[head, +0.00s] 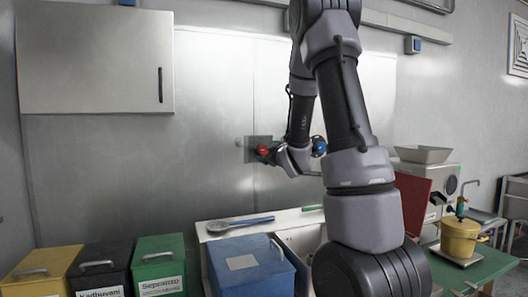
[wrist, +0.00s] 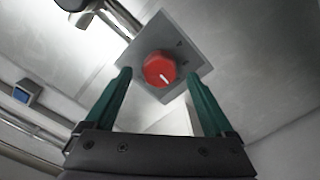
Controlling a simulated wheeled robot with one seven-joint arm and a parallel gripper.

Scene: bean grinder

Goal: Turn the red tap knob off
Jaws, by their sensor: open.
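The red tap knob (wrist: 160,69) sits on a square grey plate (wrist: 190,38) on the metal wall, with a white mark on its face. In the wrist view my gripper (wrist: 157,80) is open, with one green finger on each side of the knob and a gap to each. I cannot tell how deep the fingers reach around it. In the head view the knob (head: 263,150) shows at the left tip of my gripper (head: 272,153), and my arm hides part of the wall plate.
A blue knob (head: 319,146) is on the wall to the right, behind my arm. A metal spout (wrist: 85,12) is at the upper left of the wrist view.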

